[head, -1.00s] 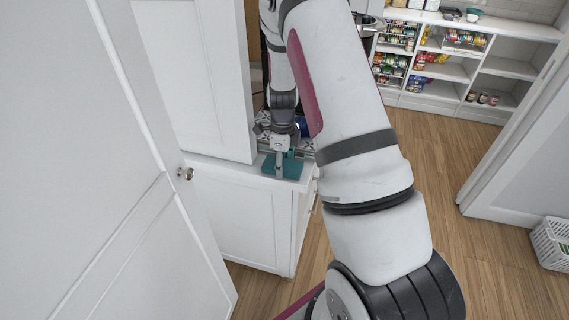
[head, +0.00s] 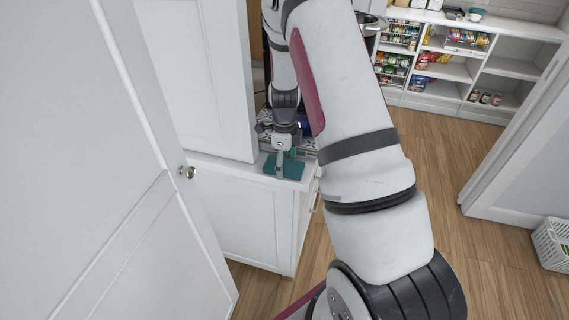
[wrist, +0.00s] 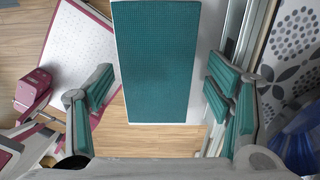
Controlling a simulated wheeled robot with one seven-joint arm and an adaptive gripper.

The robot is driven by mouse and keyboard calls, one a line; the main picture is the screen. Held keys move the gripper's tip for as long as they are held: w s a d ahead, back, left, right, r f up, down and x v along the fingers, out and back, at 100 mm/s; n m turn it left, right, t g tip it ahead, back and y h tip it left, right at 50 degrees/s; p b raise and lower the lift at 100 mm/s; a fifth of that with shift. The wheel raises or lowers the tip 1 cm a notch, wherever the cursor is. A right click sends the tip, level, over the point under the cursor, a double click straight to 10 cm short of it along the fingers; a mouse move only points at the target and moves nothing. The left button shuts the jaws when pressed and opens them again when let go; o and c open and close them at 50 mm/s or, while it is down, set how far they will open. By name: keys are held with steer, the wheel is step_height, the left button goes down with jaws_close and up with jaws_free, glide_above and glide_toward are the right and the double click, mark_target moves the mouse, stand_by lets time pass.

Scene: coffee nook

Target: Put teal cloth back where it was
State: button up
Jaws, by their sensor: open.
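The teal cloth (head: 295,170) lies flat near the front corner of the white counter. In the wrist view the teal cloth (wrist: 157,55) is a ribbed rectangle in the upper middle, with its lower edge level with the fingers. My gripper (head: 281,174) points down over the cloth in the head view. In the wrist view my gripper (wrist: 160,88) is open, with one teal-padded finger on each side of the cloth and nothing pinched. I cannot tell the exact height of the fingertips above it.
A grey patterned mat (wrist: 292,45) and a blue object (wrist: 298,148) are on the right in the wrist view. A tall white cabinet (head: 195,75) stands left of my gripper. A white door (head: 85,190) is at the near left. Wooden floor (head: 440,155) is clear on the right.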

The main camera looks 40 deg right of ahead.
mark_target(284, 165)
steer(key=s+a+r+n+t+b, duration=0.1)
steer(key=a+r+n, duration=0.2)
steer(key=r, duration=0.7)
steer(key=s+a+r+n+b, duration=0.1)
steer(key=a+r+n, duration=0.2)
steer(key=r, duration=0.7)
steer(key=s+a+r+n+t, duration=0.2)
steer(key=s+a+r+n, duration=0.4)
steer(key=s+n, duration=0.3)
steer(key=s+a+r+n+t, duration=0.2)
steer(key=s+a+r+n, duration=0.4)
steer(key=s+n, duration=0.4)
steer(key=r+n, duration=0.1)
steer(key=n, duration=0.2)
steer(key=shift+t, duration=0.3)
